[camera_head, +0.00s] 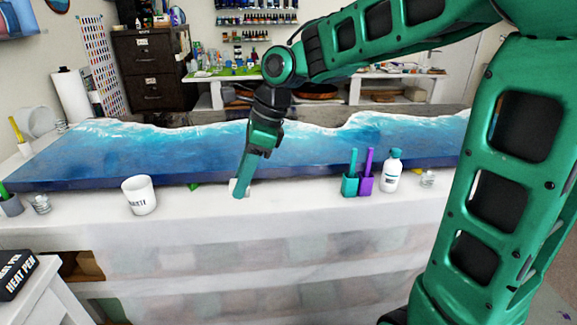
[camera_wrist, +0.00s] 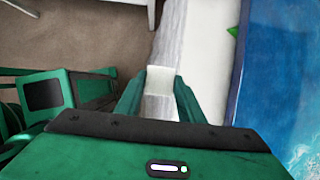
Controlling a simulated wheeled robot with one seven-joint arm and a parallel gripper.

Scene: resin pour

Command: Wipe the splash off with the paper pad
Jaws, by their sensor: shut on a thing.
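My gripper (camera_head: 240,190) points down at the front edge of the white-covered table, just in front of the blue resin slab. It is shut on a small white pad (camera_wrist: 160,79), which shows between the fingertips in the wrist view; a white edge of it shows beside the fingers in the head view (camera_head: 233,186). A small green patch (camera_head: 193,186) lies by the slab's front edge, left of my gripper; it also shows in the wrist view (camera_wrist: 232,31). I cannot tell whether it is the splash. No other splash is clear. I cannot tell whether the pad touches the table.
The blue and white resin slab (camera_head: 100,155) fills most of the table. Along the front strip stand a white cup (camera_head: 139,195) to the left, and teal (camera_head: 350,184) and purple (camera_head: 366,184) holders and a white bottle (camera_head: 391,172) to the right.

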